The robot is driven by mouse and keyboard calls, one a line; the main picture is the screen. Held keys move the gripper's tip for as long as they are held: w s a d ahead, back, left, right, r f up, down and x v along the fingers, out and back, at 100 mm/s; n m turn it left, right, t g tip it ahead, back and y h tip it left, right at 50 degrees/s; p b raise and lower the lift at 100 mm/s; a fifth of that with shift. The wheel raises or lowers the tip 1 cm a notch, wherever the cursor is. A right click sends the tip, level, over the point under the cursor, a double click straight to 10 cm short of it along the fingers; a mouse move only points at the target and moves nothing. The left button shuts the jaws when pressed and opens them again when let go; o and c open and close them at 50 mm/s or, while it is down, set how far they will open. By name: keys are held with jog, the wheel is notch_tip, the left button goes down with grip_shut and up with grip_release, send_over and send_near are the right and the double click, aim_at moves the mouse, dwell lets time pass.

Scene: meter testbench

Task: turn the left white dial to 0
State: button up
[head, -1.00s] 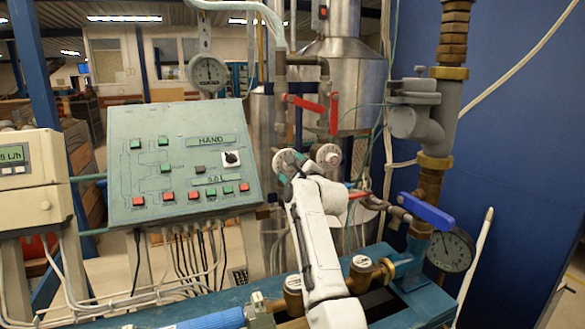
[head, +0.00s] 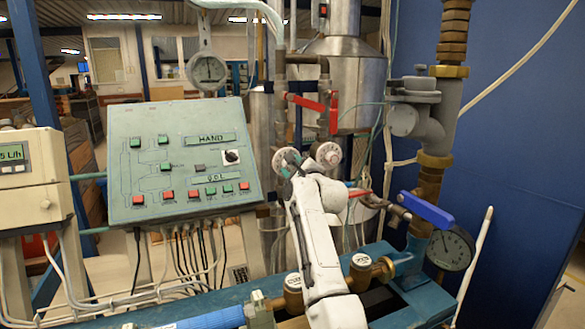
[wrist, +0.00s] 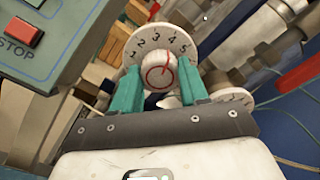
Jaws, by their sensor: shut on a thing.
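The left white dial (head: 281,157) is on the pipework right of the control panel; my gripper (head: 290,168) partly covers it in the head view. In the wrist view the left dial (wrist: 143,43) shows the numerals 1 to 5 along its upper rim. Its round centre knob has red marks, but I cannot tell the exact reading; the 0 is not visible. The teal fingers of my gripper (wrist: 159,73) are shut on this knob, one at each side. The right white dial (head: 328,154) is close beside it and is partly hidden behind the right finger in the wrist view (wrist: 236,97).
The sloped control panel (head: 180,165) with buttons is close on the left. Red valve levers (head: 305,102) are above the dials. A blue valve lever (head: 425,211) and thick pipes stand to the right. A teal bench (head: 410,296) with brass fittings lies below.

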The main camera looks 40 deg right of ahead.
jog(key=shift+f+n, duration=0.1)
jog(key=shift+n, duration=0.2)
jog(key=n+b, duration=0.2)
jog(key=n, duration=0.3)
jog(key=shift+f, duration=0.1)
jog(key=n+b, duration=0.2)
jog(key=n, duration=0.4)
jog(key=shift+n, duration=0.4)
jog(key=n+b, duration=0.2)
jog(key=n, duration=0.9)
jog(key=shift+b, duration=0.4)
jog(key=shift+n, duration=0.4)
jog(key=o, duration=0.7)
jog(key=shift+c, duration=0.2)
jog(key=o, duration=0.4)
